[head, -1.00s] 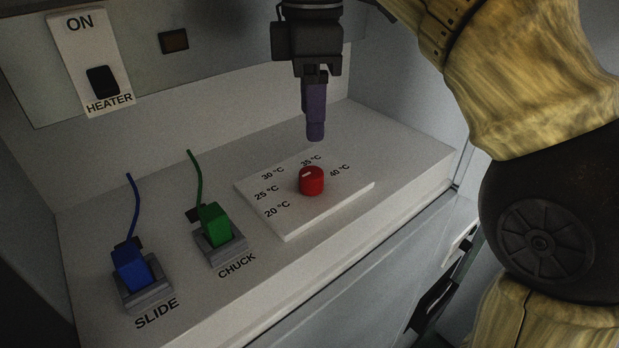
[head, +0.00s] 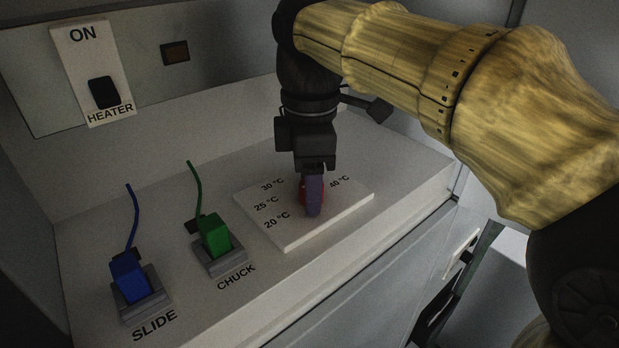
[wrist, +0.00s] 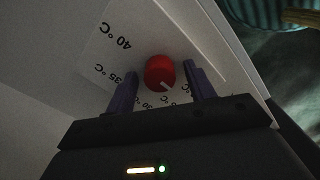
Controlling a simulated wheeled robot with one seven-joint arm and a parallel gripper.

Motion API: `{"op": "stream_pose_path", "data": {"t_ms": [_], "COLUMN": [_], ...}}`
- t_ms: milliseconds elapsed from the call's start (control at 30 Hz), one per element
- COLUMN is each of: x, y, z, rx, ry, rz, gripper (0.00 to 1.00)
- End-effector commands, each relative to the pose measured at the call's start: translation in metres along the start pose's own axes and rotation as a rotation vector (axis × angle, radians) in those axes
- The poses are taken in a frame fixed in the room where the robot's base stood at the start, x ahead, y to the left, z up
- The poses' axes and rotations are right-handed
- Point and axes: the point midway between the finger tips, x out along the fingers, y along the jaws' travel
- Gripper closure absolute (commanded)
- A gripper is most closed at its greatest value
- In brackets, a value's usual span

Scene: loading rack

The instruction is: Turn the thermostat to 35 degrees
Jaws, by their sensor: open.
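The thermostat is a red knob (wrist: 160,71) on a white dial plate (head: 290,236) with temperature labels. In the head view the knob (head: 302,192) is mostly hidden behind a purple finger. My gripper (head: 313,193) is open and points down at the knob. In the wrist view the fingers stand on either side of the knob, with visible gaps. The knob's white mark (wrist: 167,87) points away from the 40 °C (wrist: 115,37) and 35 °C (wrist: 113,75) labels, toward the partly hidden lower labels. I cannot tell its exact setting.
A green CHUCK plug (head: 215,236) and a blue SLIDE plug (head: 133,281), each with a cable, sit in sockets left of the dial. A HEATER switch panel (head: 92,62) reading ON is on the back wall. The front ledge is clear.

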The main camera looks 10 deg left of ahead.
Motion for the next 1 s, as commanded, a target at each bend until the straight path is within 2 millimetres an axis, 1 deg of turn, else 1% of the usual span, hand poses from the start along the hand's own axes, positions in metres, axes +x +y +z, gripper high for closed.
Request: {"op": "stream_pose_path", "data": {"t_ms": [167,300,400,767,1000], "x": [-0.0002,-0.0002,-0.0003,-0.0011,-0.0021], "y": [0.0,0.0001,0.0002,0.0002,0.0002], "z": [0.0002,0.0002,0.0002,0.0,-0.0003], "rx": [0.001,0.001,0.001,0.032,0.136], "ry": [0.0,0.0,0.0,0.0,-0.001], "rz": [0.0,0.0,0.0,0.001,0.0], "gripper": [0.46,0.73,0.91,0.91,0.91]}}
